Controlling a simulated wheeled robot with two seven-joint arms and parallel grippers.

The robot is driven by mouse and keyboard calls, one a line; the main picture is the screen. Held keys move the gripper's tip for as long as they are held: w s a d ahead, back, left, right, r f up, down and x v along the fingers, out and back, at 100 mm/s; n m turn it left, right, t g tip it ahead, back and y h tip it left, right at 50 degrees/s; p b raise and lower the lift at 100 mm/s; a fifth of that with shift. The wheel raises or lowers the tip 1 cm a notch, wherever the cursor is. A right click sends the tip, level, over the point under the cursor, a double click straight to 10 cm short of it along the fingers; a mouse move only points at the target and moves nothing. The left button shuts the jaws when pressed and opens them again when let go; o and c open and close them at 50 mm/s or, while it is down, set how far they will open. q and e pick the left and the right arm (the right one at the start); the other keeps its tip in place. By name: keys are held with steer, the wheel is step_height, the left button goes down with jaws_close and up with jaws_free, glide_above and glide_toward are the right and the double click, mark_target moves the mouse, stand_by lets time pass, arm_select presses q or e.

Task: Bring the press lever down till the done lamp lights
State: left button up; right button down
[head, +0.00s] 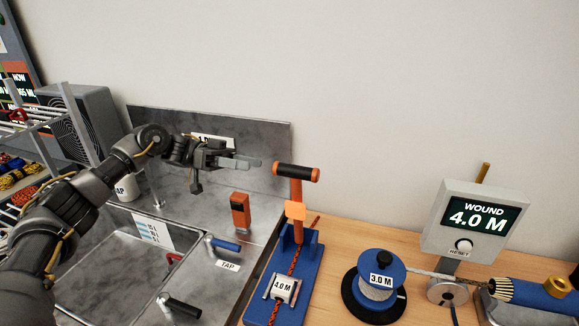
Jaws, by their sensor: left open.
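The press lever (297,205) is orange with a black, orange-ended crossbar handle (296,173). It stands upright on a blue press base (297,250). I cannot make out a done lamp. My right gripper is not in view.
An orange and black block (240,212) stands on the steel counter left of the press. A sink (110,270) with a tap lies further left. A blue spool (376,285) and a counter display (472,218) reading WOUND 4.0 M stand right on the wooden bench.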

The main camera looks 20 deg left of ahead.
mark_target(287, 171)
arm_select(q)
steer(key=d+p, duration=0.2)
steer(key=d, duration=0.2)
steer(key=d+p, duration=0.2)
steer(key=d, duration=0.3)
steer(key=shift+d+r, duration=0.2)
steer(key=shift+d, duration=0.1)
steer(key=shift+d+f, duration=0.15)
steer(key=shift+d, duration=0.4)
jaws_close()
